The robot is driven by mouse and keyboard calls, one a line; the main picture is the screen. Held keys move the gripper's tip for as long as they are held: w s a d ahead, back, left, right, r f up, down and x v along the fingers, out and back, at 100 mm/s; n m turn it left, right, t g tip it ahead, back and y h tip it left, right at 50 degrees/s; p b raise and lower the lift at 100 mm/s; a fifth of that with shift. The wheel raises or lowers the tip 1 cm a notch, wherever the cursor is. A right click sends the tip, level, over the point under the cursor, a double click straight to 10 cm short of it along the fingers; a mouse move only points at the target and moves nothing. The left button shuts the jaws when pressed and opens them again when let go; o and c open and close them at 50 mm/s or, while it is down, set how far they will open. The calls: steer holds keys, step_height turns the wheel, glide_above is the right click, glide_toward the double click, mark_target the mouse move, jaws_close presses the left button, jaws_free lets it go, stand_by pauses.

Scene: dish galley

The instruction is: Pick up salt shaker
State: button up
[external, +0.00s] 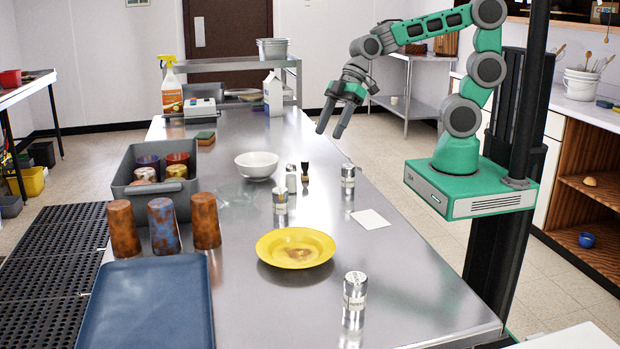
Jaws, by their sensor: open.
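My gripper (330,131) is open and empty, in the air above the far right part of the steel table, fingers pointing down. A small shaker with a pale body (291,179) stands near the middle of the table. Metal canisters with labels stand around it: one just in front of it (280,203), one near the right edge (348,180), and one at the near end (355,292). The labels are too small to read surely, so I cannot tell which one is the salt shaker. My gripper is apart from all of them.
A small dark-topped item (305,171), a white bowl (257,165), a yellow plate (296,248) and a white card (370,219) lie nearby. A grey bin (152,199) with cups, rusty tumblers (206,221) and a blue tray (148,305) fill the left side.

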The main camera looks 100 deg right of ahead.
mark_target(291, 166)
steer(key=w+d+f+t+y+b, duration=0.1)
steer(key=d+f+b, duration=0.1)
steer(key=f+b, duration=0.1)
steer(key=w+d+f+n+t+y+b, duration=0.1)
steer(key=w+d+f+b, duration=0.1)
steer(key=f+b, duration=0.1)
steer(key=w+d+f+n+y+b, duration=0.1)
steer(key=d+f+y+b, duration=0.1)
steer(key=f, duration=0.3)
steer(key=shift+w+d+t+b, duration=0.4)
steer(key=shift+d+b, duration=0.1)
steer(key=shift+b, duration=0.15)
steer(key=d+n+t+y+b, duration=0.1)
steer(key=d, duration=0.1)
steer(key=shift+s+d+r+t, duration=0.1)
steer(key=shift+d+t, duration=0.2)
steer(key=shift+d, duration=0.05)
steer(key=x, duration=0.5)
steer(key=r+p+x, duration=0.1)
steer(key=x, duration=0.1)
steer(key=shift+w+a+f, duration=0.15)
steer(key=shift+w+a, duration=0.2)
jaws_close()
